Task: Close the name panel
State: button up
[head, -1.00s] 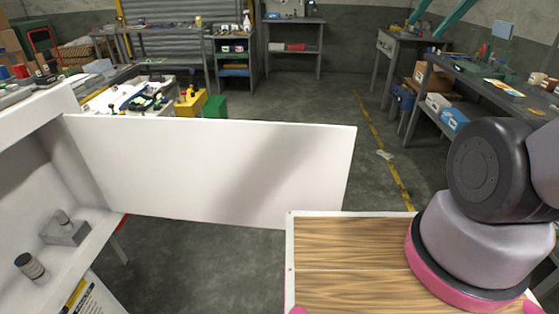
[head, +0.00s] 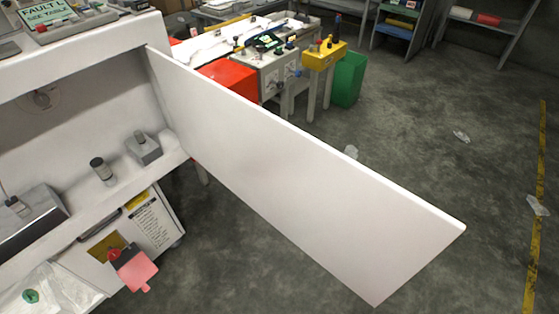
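The name panel appears to be the long plain white panel (head: 300,170) in the head view. It stands swung out from the right end of an open white cabinet (head: 90,50), joined to it at its left edge. Its free end (head: 420,265) reaches out over the floor at the lower right. The cabinet's front opening is uncovered, and no lettering shows on the panel's visible face. My gripper is not in view, and none of my arm shows.
Inside the cabinet are a grey block with a knob (head: 144,148), a small cylinder (head: 102,171) and a larger grey box (head: 30,222). A pink-red piece (head: 132,268) hangs below. A red box (head: 228,78) and green bin (head: 349,79) stand behind the panel. Floor right is mostly clear.

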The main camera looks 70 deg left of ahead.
aim_at(373, 235)
jog(key=i+j+u, duration=0.15)
jog(key=i+u, duration=0.2)
jog(key=i, duration=0.15)
jog(key=i+u, duration=0.4)
jog(key=i+l+u, duration=0.2)
jog(key=i+u, duration=0.15)
jog(key=i, duration=0.25)
jog(key=i+l+u, duration=0.35)
jog(key=i+u, duration=0.2)
jog(key=u, duration=0.3)
jog(key=i+u, duration=0.15)
jog(key=u, duration=0.35)
jog(key=i+l+u, duration=0.1)
jog(key=u, duration=0.4)
jog(key=i+l+u, duration=0.2)
jog(key=u, duration=1.95)
jog(key=l+u, duration=0.4)
jog(key=l, duration=0.9)
jog(key=k, duration=0.05)
